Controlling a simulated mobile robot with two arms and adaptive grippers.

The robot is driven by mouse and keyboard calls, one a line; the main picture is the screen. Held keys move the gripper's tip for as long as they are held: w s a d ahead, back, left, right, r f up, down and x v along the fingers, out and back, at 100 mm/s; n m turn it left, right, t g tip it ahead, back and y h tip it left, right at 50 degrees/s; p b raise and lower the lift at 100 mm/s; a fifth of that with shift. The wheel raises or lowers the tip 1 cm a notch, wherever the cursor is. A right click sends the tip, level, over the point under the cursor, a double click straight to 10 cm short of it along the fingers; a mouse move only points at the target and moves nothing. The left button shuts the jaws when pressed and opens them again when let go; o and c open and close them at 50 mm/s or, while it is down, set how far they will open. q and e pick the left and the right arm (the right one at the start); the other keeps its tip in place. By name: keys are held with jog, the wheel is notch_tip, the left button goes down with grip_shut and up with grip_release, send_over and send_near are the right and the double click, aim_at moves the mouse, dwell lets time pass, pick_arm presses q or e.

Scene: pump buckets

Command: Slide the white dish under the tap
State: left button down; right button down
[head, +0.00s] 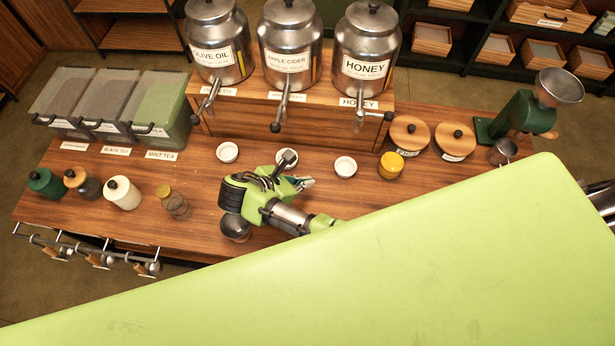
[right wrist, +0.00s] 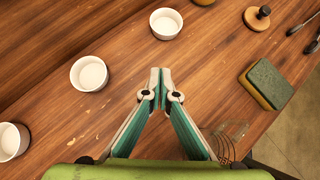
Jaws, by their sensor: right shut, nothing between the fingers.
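Three white dishes stand apart in a row on the wooden counter, a little in front of the taps: the left dish (head: 228,152), the middle dish (head: 292,153), partly hidden by my gripper, and the right dish (head: 345,167). The dishes also show in the right wrist view, the middle one at its left (right wrist: 89,73). The olive oil tap (head: 209,100), apple cider tap (head: 281,110) and honey tap (head: 362,112) hang from metal dispensers. My right gripper (head: 308,182) is shut and empty, between the middle and right dishes on the near side, touching neither.
A yellow jar (head: 391,165) stands right of the right dish. Several jars, such as a white one (head: 122,193), stand at the left. In the right wrist view, a sponge (right wrist: 266,85) lies right of my fingers. A light green surface hides the near right counter.

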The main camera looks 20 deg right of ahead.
aim_at(336, 171)
jog(key=b+x, duration=0.6)
jog(key=x, duration=0.2)
jog(key=shift+a+f, duration=0.1)
jog(key=shift+f, duration=0.05)
jog(key=shift+w+d+r, duration=0.15)
jog(key=shift+w+d, duration=0.1)
jog(key=shift+d, duration=0.35)
jog(key=shift+w+d+r, duration=0.15)
jog(key=shift+w+d, duration=0.05)
jog(key=shift+d, duration=0.35)
jog(key=shift+w+d+r+b, duration=0.2)
jog(key=shift+d+b, duration=0.15)
jog(key=shift+d, duration=0.25)
jog(key=shift+w+d+r+p, duration=0.1)
jog(key=shift+w+d+p, duration=0.05)
jog(key=shift+d+p, duration=0.3)
jog(key=shift+w+d+r+p, duration=0.1)
jog(key=shift+d+p, duration=0.2)
jog(key=shift+p, duration=0.2)
jog(key=shift+w+d, duration=0.15)
jog(key=shift+d, duration=0.15)
jog(key=shift+f, duration=0.25)
